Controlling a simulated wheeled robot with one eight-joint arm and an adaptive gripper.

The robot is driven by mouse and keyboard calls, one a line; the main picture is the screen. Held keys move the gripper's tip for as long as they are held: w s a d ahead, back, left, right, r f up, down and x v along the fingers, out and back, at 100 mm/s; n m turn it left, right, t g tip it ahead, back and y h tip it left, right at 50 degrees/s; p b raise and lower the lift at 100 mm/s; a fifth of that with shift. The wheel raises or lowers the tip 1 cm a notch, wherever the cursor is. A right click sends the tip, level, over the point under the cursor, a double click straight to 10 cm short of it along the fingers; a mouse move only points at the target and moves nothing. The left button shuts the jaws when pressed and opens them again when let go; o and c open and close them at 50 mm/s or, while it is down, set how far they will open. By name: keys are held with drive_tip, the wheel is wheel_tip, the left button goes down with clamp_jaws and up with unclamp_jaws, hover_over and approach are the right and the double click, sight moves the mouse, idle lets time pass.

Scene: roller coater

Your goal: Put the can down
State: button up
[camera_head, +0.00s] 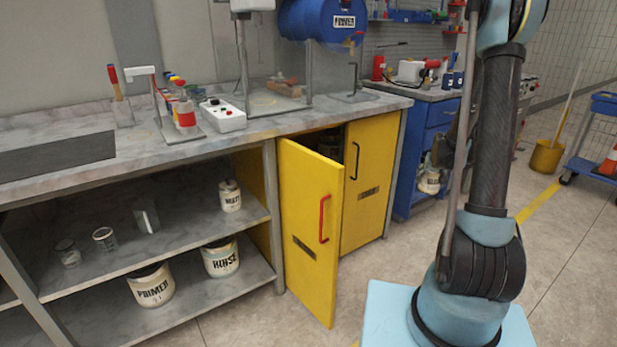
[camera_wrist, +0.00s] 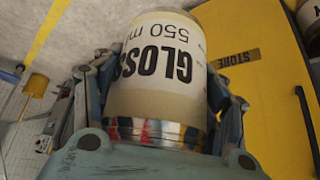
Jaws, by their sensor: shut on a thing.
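A can (camera_wrist: 160,75) with a cream label reading "GLOSS 550 ml" fills the middle of the wrist view, its lettering upside down. My gripper (camera_wrist: 155,110) is shut on it, with a finger on each side of the can.
A yellow cabinet has its left door (camera_head: 310,235) swung open and its right door (camera_head: 367,180) beside it. A marble worktop (camera_head: 60,135) carries tools and bottles. The shelf below (camera_head: 190,232) holds jars and a small can (camera_head: 229,195), with clear room between. Buckets (camera_head: 151,285) stand underneath.

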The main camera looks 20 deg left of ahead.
drive_tip(key=w+a+f+n+y, duration=0.1)
drive_tip(key=a+f+n, duration=0.15)
drive_tip(key=a, duration=0.95)
drive_tip(key=a+f+n+y, duration=0.1)
drive_tip(key=a+f, duration=0.2)
drive_tip(key=a, duration=0.9)
drive_tip(key=s+a+f+n+y, duration=0.1)
drive_tip(key=s+a+f, duration=0.2)
drive_tip(key=a, duration=0.7)
drive_tip(key=s+a+f+n, duration=0.1)
drive_tip(key=s+a+f, duration=0.15)
drive_tip(key=a, duration=0.85)
drive_tip(key=shift+g, duration=0.4)
drive_tip(key=w+a, duration=0.3)
drive_tip(key=a, duration=0.1)
drive_tip(key=w+a, duration=0.7)
drive_tip(key=a, duration=0.2)
drive_tip(key=shift+w, duration=0.35)
drive_tip(key=f, duration=0.2)
drive_tip(key=shift+w+a+f, duration=0.2)
drive_tip(key=shift+a+f, duration=0.05)
drive_tip(key=shift+f, duration=0.5)
drive_tip(key=o, duration=1.4)
